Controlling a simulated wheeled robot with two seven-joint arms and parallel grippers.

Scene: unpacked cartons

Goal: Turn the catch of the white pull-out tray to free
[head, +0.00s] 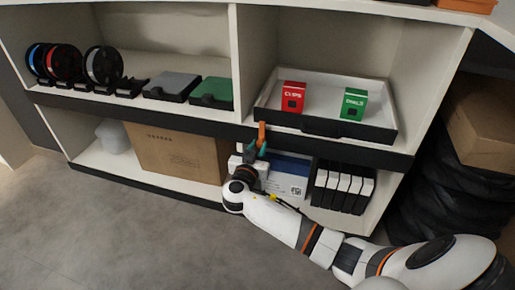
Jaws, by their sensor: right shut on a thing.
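The white pull-out tray (329,88) sits in the upper right compartment of the shelf unit. It has a dark front and holds a red box marked CLIPS (293,97) and a green box marked PINS (353,104). The orange catch (262,131) stands upright at the tray's left front corner, by the dark shelf edge. My right gripper (261,147) reaches up from below with teal fingertips and is shut on the lower part of the catch. The fingertips hide that part. My left gripper is not in view.
Below are a cardboard carton (172,152), a white and blue box (289,178) behind my right arm, and several black-and-white binders (342,187). Spools (103,66) stand upper left. Black tyre-like rolls (437,185) and a brown carton (480,122) are at right. The grey floor (120,230) is clear at left.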

